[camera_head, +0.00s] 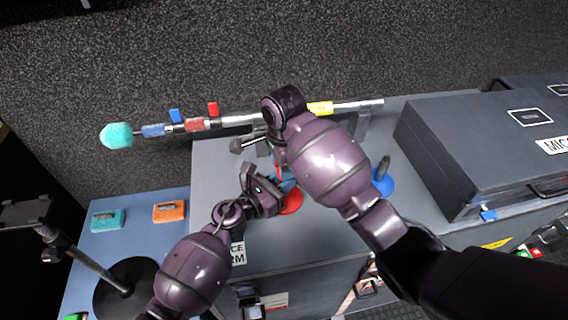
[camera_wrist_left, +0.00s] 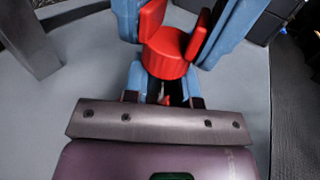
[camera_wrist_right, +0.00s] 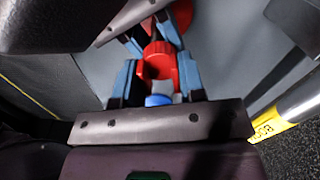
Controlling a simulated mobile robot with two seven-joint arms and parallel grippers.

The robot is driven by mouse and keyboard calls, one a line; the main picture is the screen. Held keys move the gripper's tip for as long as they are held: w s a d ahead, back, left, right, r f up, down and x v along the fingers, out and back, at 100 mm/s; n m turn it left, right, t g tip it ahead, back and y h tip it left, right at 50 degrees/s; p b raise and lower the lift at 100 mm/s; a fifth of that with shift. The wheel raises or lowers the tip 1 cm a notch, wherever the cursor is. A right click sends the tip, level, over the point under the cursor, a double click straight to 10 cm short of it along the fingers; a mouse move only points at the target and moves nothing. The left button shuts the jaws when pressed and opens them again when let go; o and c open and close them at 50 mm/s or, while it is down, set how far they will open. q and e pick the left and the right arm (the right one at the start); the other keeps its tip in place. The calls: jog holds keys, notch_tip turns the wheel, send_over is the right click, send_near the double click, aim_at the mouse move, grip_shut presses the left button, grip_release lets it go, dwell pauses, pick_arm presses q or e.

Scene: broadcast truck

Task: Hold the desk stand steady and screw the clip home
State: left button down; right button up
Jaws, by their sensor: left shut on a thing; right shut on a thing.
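The desk stand has a round red base (camera_head: 291,203) on the grey case top; its far edge also shows in the right wrist view (camera_wrist_right: 182,14). Its upper part is mostly hidden by my grippers. My left gripper (camera_head: 284,184) is shut on the stand just below the clip. The clip is a red round piece with upright prongs (camera_wrist_left: 167,52), upright above the left fingers; it also shows in the right wrist view (camera_wrist_right: 158,66). My right gripper (camera_wrist_right: 158,84) is shut on the clip, its blue fingers on both sides. Whether the clip is fully seated cannot be seen.
A second stand with a blue base (camera_head: 384,183) stands right of my right arm. A microphone pole with a teal head (camera_head: 117,136) lies along the back. A large dark case (camera_head: 470,140) fills the right. Teal (camera_head: 108,220) and orange (camera_head: 169,211) boxes lie at left.

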jog(key=m, duration=0.4)
jog(key=shift+a+m, duration=0.15)
jog(key=shift+m, duration=0.15)
jog(key=m, duration=0.4)
